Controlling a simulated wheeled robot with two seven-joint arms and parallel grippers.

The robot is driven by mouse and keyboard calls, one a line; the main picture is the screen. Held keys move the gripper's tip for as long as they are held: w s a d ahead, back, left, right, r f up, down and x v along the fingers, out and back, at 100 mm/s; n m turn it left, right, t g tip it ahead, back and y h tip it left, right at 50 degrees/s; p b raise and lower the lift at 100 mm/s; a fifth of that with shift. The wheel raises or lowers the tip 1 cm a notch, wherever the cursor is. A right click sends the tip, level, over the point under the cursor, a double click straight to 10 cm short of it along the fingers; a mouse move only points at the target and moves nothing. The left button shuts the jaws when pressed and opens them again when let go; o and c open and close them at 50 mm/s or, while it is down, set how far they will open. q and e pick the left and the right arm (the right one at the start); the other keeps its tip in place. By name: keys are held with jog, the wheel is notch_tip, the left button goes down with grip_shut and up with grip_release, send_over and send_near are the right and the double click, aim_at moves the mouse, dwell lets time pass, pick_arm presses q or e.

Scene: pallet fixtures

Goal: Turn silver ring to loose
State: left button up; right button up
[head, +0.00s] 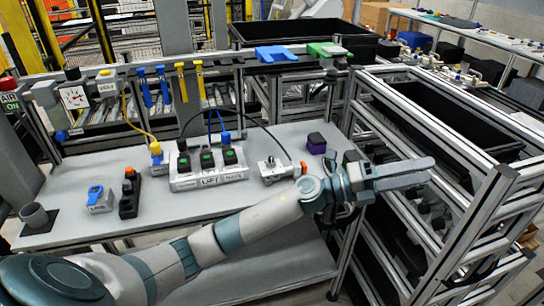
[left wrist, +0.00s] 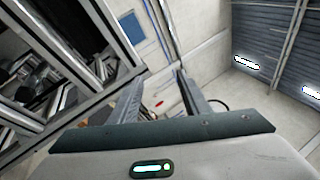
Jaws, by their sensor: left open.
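I cannot make out with certainty which thing is the silver ring. A silver metal block with an orange-red end (head: 280,169) lies on the grey table right of the middle, beside a white labelled control box (head: 208,170). A grey open cylinder (head: 34,215) stands on a dark base at the table's left end. My left gripper (head: 428,171) is stretched out to the right, past the table and in front of the metal rack. In the left wrist view its two fingers (left wrist: 157,90) are apart with nothing between them. My right gripper is not in view.
The metal rack (head: 470,165) with black bins is close to my left gripper. My left arm crosses the table's front. Blue and black connectors (head: 98,198) stand on the table's left side. A purple-black block (head: 316,143) sits near its right end. Cables loop above the table.

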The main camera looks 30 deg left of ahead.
pick_arm(q)
jog(key=f+m+g+y, duration=0.1)
jog(key=m+g, duration=0.4)
jog(key=m, duration=0.1)
notch_tip(320, 180, up, 4)
jog(key=m+g+y, duration=0.3)
jog(key=g+y, duration=0.3)
jog(key=y, duration=1.2)
send_over(271, 164)
jog(key=w, duration=0.1)
jog(key=shift+a+r, duration=0.1)
jog(key=shift+a, duration=0.15)
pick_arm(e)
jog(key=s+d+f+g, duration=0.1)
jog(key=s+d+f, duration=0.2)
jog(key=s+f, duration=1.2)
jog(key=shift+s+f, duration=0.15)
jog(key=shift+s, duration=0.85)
pick_arm(q)
jog(key=shift+f, duration=0.2)
notch_tip(271, 164, down, 17)
jog(key=p, duration=0.4)
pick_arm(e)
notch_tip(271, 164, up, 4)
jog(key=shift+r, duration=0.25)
